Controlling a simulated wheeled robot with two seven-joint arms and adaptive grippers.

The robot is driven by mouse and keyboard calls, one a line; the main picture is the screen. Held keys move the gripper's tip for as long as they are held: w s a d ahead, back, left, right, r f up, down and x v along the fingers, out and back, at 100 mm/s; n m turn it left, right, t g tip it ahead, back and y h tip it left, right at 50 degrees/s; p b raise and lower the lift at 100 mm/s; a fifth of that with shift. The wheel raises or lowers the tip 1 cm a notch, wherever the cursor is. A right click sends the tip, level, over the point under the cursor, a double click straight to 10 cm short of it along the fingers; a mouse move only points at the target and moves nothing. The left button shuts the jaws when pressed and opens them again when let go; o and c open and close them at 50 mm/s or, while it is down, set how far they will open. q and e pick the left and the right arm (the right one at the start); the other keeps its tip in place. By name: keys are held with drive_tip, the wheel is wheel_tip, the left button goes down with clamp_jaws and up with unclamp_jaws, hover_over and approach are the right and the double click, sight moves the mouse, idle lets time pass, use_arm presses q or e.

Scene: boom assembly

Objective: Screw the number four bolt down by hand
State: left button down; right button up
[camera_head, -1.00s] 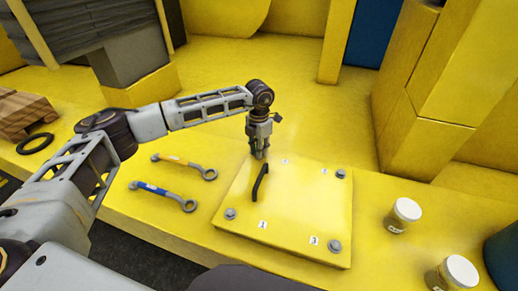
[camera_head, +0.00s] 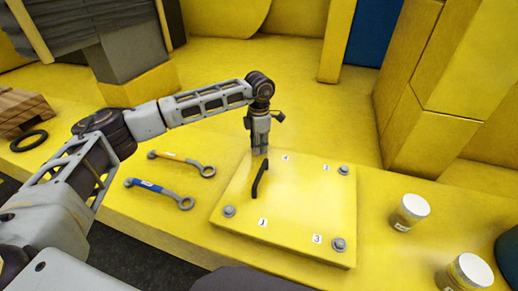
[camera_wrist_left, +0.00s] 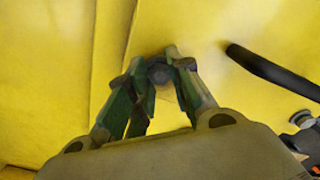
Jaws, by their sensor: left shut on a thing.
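The yellow cover plate (camera_head: 300,205) lies on the yellow ledge. My left gripper (camera_head: 260,151) points down at its far left corner. In the left wrist view the fingers (camera_wrist_left: 159,75) are shut on the number four bolt (camera_wrist_left: 160,72), whose grey head shows between the fingertips. The gripper hides this bolt in the head view. Other bolts sit at the near left corner (camera_head: 229,211), near right corner (camera_head: 338,243) and far right corner (camera_head: 343,170). The small label by the far left corner (camera_head: 285,157) is too blurred to read surely. My right gripper is out of view.
An orange-marked wrench (camera_head: 182,163) and a blue wrench (camera_head: 160,194) lie left of the plate. Two jars (camera_head: 409,211) (camera_head: 466,274) stand at the right. A tall yellow structure (camera_head: 425,130) rises behind.

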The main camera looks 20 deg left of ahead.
use_arm(q)
drive_tip(key=shift+m+b, duration=0.45)
drive_tip(key=shift+m, duration=0.35)
drive_tip(key=m+b, duration=0.1)
drive_tip(key=m, duration=0.1)
drive_tip(key=shift+m+b, duration=0.4)
drive_tip(key=shift+r+m+b, duration=0.1)
drive_tip(key=shift+m+b, duration=0.25)
drive_tip(key=shift+m, duration=0.75)
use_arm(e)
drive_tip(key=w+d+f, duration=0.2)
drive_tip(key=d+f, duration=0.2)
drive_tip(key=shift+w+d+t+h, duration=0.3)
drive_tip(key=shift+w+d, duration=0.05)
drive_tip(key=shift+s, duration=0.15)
use_arm(q)
drive_tip(key=shift+w+r, duration=0.1)
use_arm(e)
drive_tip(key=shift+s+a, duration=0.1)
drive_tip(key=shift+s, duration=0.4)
use_arm(q)
drive_tip(key=c, duration=1.3)
unclamp_jaws()
